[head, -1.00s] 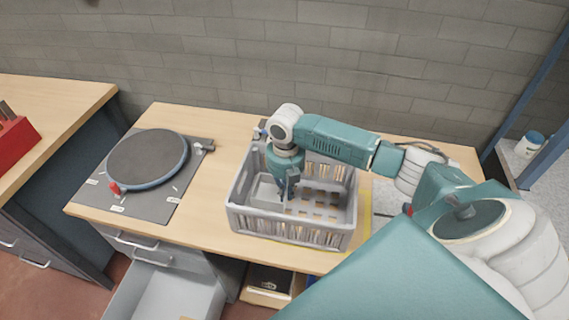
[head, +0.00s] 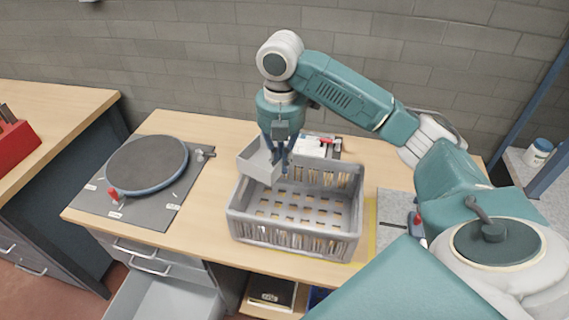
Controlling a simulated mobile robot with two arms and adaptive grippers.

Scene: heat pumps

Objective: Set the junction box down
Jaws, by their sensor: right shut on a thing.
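The junction box (head: 258,165), a light grey box, hangs from my right gripper (head: 279,158) above the left rear part of the grey slotted crate (head: 295,240). My right gripper points down and is shut on the box at its right side. The fingers hide part of the box. The box looks raised to about the crate's rim or higher; the exact gap cannot be told. My left gripper is not in the head view.
A dark round turntable (head: 148,163) with a red handle sits on a grey plate at the table's left. A white fixture with a red handle (head: 314,147) stands behind the crate. Bare wooden table (head: 213,205) lies between plate and crate. A drawer below is open.

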